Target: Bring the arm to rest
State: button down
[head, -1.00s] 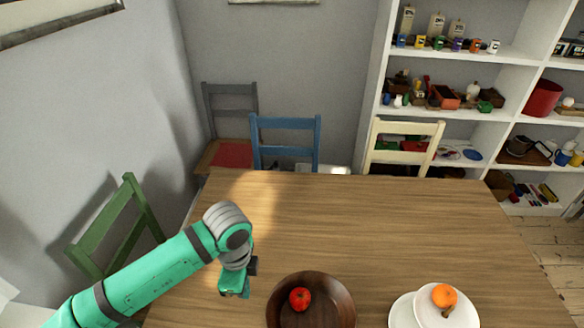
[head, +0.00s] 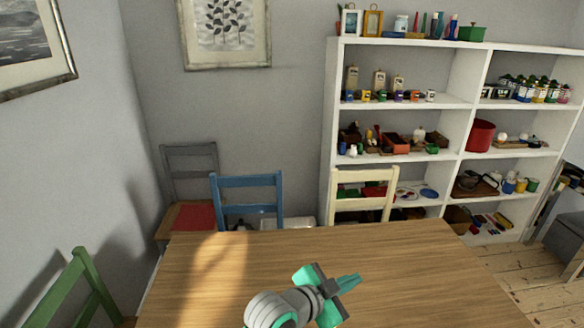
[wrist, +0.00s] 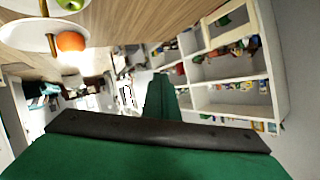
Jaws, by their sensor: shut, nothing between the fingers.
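My gripper (head: 348,284) is over the wooden table (head: 230,265) in the head view, at the lower middle, with its green fingers pointing right. The fingers are shut with nothing between them. In the wrist view my gripper (wrist: 160,95) shows as a green finger shape beyond a dark bar. The wrist view is turned on its side and looks across the table towards the shelves.
A white shelf unit (head: 450,105) stands at the back right. A blue chair (head: 248,182), a cream chair (head: 362,177) and a green chair (head: 82,262) stand around the table. In the wrist view an orange (wrist: 71,41) and a green apple (wrist: 70,4) are at top left.

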jog(key=d+r+n+t+h, duration=0.1)
jog(key=d+r+n+t, duration=0.25)
jog(key=n+t, duration=0.3)
jog(key=s+a+f+n+t+y, duration=0.1)
jog(key=s+a+f+n+y, duration=0.4)
jog(key=s+f, duration=0.35)
jog(key=s+a+f+n+t+y, duration=0.1)
jog(key=s+a+f+n+y, duration=0.35)
jog(key=s+f+n, duration=0.35)
jog(key=s+a+f+m, duration=0.1)
jog(key=s+a, duration=0.1)
jog(key=s, duration=0.5)
jog(key=s+a+f+m+g+y, duration=0.1)
jog(key=s+a+f+m, duration=0.1)
jog(key=s, duration=0.5)
jog(key=s+a+f+m+g+y, duration=0.1)
jog(key=s+a, duration=0.3)
jog(key=s, duration=0.4)
jog(key=shift+f+m, duration=0.35)
jog(key=shift+m, duration=0.1)
